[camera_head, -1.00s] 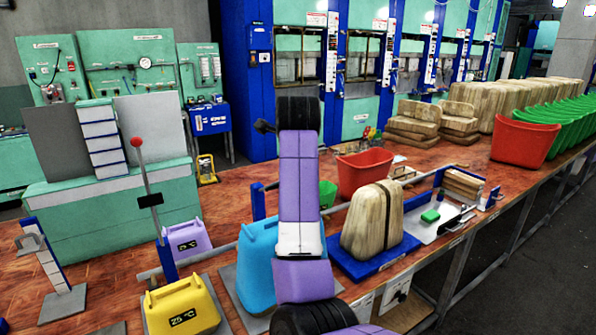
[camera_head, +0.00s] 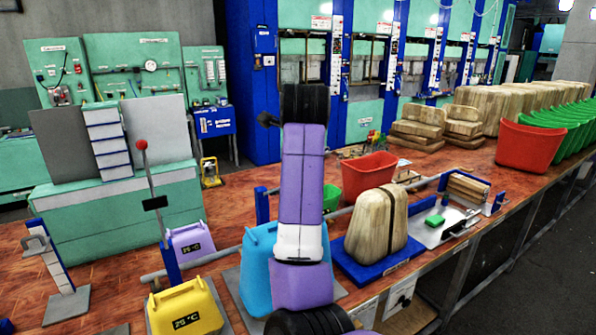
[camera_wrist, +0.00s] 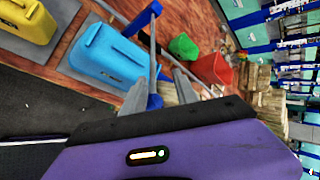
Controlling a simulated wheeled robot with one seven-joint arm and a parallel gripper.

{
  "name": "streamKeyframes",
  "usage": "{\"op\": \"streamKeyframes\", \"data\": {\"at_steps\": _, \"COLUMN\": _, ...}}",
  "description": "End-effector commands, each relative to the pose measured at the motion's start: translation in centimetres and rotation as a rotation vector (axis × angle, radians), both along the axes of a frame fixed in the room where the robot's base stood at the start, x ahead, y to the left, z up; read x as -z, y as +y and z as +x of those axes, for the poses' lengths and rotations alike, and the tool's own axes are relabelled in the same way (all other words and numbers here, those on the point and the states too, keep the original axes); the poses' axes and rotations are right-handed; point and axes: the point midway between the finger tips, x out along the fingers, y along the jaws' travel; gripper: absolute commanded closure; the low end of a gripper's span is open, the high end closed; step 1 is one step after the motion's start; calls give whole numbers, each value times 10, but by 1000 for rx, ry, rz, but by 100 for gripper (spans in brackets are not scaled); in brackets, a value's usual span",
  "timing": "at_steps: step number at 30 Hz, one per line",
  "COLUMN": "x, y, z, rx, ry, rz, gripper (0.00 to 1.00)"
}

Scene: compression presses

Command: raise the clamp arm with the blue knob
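A blue post (camera_head: 262,206) stands on the bench behind the light blue canister (camera_head: 258,258). A blue post with a thin grey rod beside it also shows in the wrist view (camera_wrist: 141,20). Another lever, with a red knob (camera_head: 141,145), stands nearly upright at the left.
A yellow canister (camera_head: 185,308) and a purple canister (camera_head: 190,243) stand at the left. A wooden-looking block (camera_head: 377,223) sits on a blue base right of my arm. A red bin (camera_head: 368,176) is behind it. A grey rail (camera_head: 215,258) runs along the bench.

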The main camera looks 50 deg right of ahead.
Motion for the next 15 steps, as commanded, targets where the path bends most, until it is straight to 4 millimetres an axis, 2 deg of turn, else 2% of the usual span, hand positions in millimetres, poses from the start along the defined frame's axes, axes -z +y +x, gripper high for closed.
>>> {"op": "streamKeyframes", "data": {"at_steps": 15, "x": -24, "y": 16, "z": -17, "rx": -1, "ry": -2, "rz": -1, "gripper": 68}}
